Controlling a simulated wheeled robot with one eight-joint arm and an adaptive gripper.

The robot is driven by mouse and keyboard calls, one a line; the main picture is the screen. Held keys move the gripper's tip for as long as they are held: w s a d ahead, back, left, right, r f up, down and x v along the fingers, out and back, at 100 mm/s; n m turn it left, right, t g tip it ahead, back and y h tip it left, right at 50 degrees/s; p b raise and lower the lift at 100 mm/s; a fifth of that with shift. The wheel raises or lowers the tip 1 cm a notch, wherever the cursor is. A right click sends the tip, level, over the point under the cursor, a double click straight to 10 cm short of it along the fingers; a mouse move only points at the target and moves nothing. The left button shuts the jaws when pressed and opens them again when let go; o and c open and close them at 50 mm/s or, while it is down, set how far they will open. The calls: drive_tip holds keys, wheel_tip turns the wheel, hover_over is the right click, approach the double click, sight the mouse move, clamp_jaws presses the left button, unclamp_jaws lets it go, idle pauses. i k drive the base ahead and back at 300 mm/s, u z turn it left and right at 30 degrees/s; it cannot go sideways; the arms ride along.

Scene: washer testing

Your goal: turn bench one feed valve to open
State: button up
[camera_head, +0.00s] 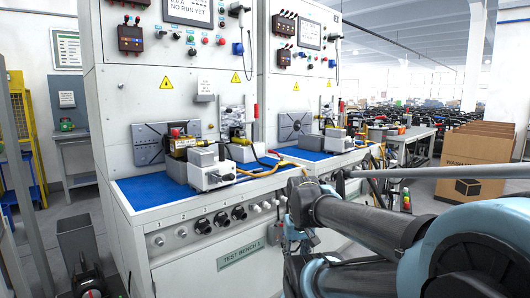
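Test bench 1, at centre left, carries its name on the front panel (241,252). No label marking a feed valve is readable. The front panel has a row of numbered fittings and black knobs (221,219). An upright red handle (256,111) shows near the bench's right side. I cannot tell which of these is the feed valve. My arm reaches in from the right, before the bench's right front. My gripper's fingers cannot be made out among the dark links and bench parts.
A second similar bench (325,150) stands to the right, with yellow hoses (259,172) between. A cardboard box (471,165) stands at right. A dark object (84,245) is on the floor at lower left. A grey side table (74,143) stands at far left.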

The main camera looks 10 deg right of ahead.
sight(269, 151)
drive_tip(key=i, duration=0.9)
drive_tip(key=z, duration=0.05)
